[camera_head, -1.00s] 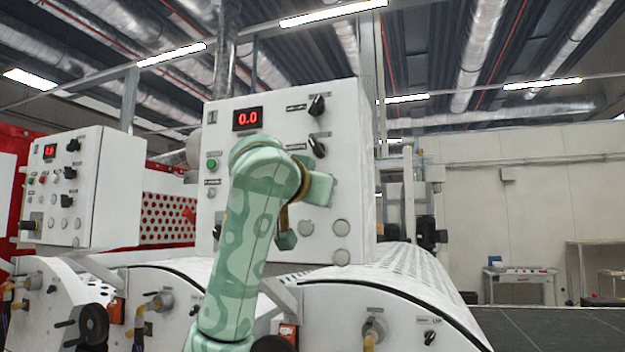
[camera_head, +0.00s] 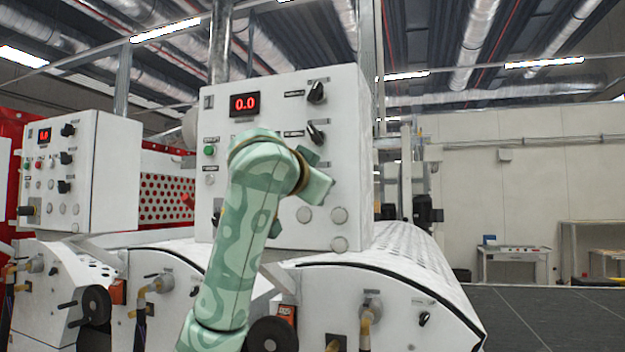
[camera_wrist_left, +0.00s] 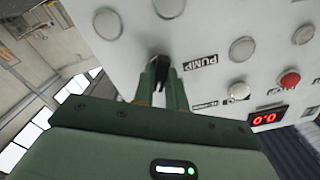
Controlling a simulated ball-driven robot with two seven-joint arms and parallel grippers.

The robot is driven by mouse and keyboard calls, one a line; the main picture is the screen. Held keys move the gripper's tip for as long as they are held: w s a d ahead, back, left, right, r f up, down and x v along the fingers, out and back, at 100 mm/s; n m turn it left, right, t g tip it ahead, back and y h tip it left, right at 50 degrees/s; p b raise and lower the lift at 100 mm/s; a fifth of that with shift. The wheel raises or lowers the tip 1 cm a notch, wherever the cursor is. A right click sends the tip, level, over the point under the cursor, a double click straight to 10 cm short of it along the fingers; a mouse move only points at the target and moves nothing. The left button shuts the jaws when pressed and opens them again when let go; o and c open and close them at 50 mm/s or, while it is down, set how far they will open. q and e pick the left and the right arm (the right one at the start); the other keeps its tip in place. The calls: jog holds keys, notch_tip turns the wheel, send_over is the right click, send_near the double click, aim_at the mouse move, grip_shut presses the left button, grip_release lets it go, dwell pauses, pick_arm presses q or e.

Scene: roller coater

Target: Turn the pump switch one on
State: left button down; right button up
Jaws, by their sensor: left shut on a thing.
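The white control panel (camera_head: 345,120) with a red 0.0 display stands ahead of me. In the left wrist view, a black switch knob (camera_wrist_left: 160,72) on the panel sits beside a PUMP label (camera_wrist_left: 200,63). My left gripper (camera_wrist_left: 161,84) is shut on this knob, one finger on each side. The knob's set position cannot be told. In the head view my left arm (camera_head: 245,220) reaches up in front of the panel, and its fingertips and the held knob are hidden. My right gripper is not in view.
Two black knobs (camera_head: 317,92) show on the panel's upper right, with a green button (camera_head: 209,151) at left. A similar panel (camera_head: 110,170) stands at the left. White rounded machine housings (camera_head: 385,290) lie below. The right side has open floor.

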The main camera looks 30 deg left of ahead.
pick_arm(q)
jog(key=c, duration=1.4)
grip_release()
jog(key=shift+c, duration=0.2)
jog(key=v, duration=1.6)
jog(key=shift+d+b, duration=0.2)
jog(key=shift+b, duration=0.25)
jog(key=shift+s, duration=0.15)
jog(key=shift+r, duration=0.15)
